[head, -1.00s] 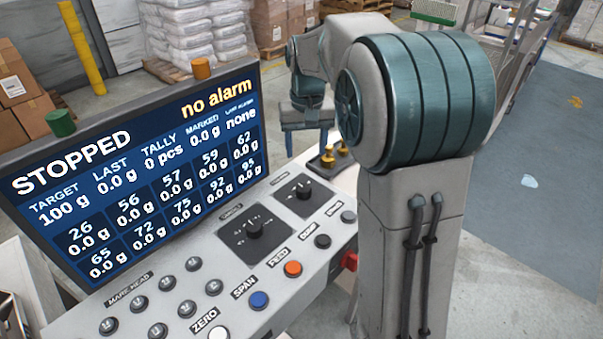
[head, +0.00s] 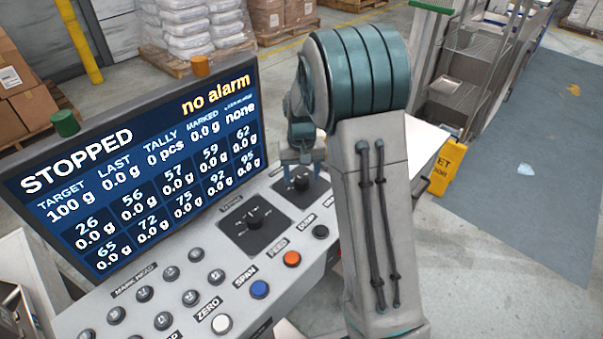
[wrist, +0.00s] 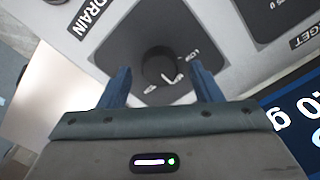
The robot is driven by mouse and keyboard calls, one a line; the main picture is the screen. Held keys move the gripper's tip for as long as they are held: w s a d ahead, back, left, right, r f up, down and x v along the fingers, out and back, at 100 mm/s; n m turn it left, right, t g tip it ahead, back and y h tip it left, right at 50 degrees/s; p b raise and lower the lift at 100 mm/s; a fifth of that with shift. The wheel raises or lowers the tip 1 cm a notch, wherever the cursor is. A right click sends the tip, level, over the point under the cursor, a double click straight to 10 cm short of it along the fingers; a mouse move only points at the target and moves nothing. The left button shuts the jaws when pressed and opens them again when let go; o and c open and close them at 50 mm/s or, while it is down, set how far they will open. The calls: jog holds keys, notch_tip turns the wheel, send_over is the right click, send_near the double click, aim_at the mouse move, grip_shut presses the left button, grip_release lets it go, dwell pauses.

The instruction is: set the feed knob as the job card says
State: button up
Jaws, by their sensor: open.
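A dark round knob (head: 302,182) on a square black plate is at the far end of the console. The wrist view shows this knob (wrist: 158,68) with a pale pointer mark and "LOW" printed beside it; the other print is too small to read. My gripper (wrist: 163,84) is open, its blue fingers to either side of the knob in that view. In the head view my gripper (head: 300,158) is just above that knob. A second knob (head: 254,218) is nearer on another black plate. No job card is legible.
A screen (head: 130,160) reads STOPPED and no alarm. An orange button (head: 291,259), a blue button (head: 260,289), a white button (head: 222,324) and several grey buttons line the near console. A yellow sign (head: 447,165) stands behind my arm, by open floor.

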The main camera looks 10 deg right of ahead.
jog(key=shift+f, duration=0.45)
jog(key=c, duration=1)
jog(key=m+b, duration=0.1)
jog(key=m, duration=0.4)
jog(key=shift+m+b, duration=0.3)
jog(key=m, duration=0.6)
jog(key=shift+r, duration=0.1)
jog(key=shift+m, duration=0.3)
